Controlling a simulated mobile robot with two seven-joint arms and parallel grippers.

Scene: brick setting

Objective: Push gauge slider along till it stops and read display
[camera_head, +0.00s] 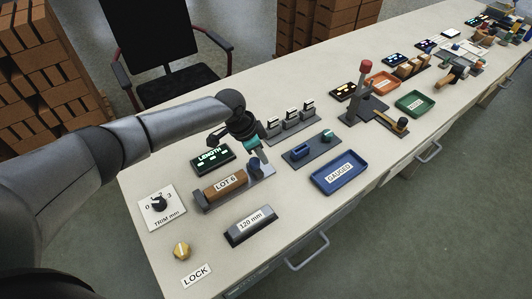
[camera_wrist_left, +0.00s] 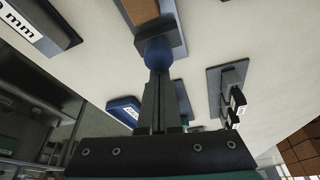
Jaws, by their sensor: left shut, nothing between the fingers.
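The gauge (camera_head: 267,171) is a dark grey rail holding a brown block marked LOT B (camera_head: 224,186). Its blue slider (camera_head: 254,165) stands at the block's right end; the slider also shows in the left wrist view (camera_wrist_left: 158,53). The dark display (camera_head: 211,157) behind the gauge shows LENGTH in green, with small green marks below that I cannot read. My left gripper (camera_head: 259,152) is shut and empty, just right of the slider. In the left wrist view its fingertips (camera_wrist_left: 157,76) are at the slider's blue end and seem to touch it. My right gripper is out of view.
A 120 mm block (camera_head: 250,227) lies in front of the gauge, a blue GAUGED tray (camera_head: 338,180) to the right. A TRIM mm dial (camera_head: 159,203) and yellow LOCK knob (camera_head: 182,251) are at left.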

